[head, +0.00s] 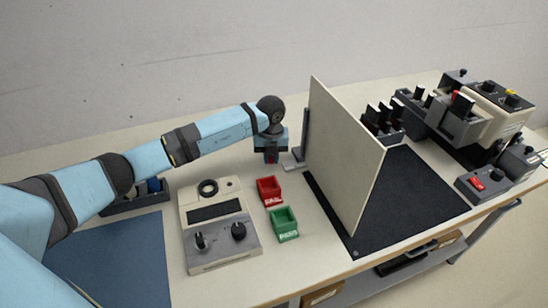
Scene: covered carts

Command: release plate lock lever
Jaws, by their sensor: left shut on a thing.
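A large off-white plate (343,155) stands upright on edge across the table, beside a dark post (305,135) with a grey foot (296,162). My left gripper (271,159) points down just left of that foot. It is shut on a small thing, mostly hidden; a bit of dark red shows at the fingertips. I cannot tell whether this is the lock lever. A dark machine (480,110) with a cream housing stands at the far right, with a red-topped handle (455,95). My right gripper is not in view.
A red bin (269,190) and a green bin (284,224) sit in front of my left gripper. A cream tester (218,225) with knobs stands left of them. A blue mat (115,255) and black mat (425,195) lie on the table. A red-switch box (482,184) is at right.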

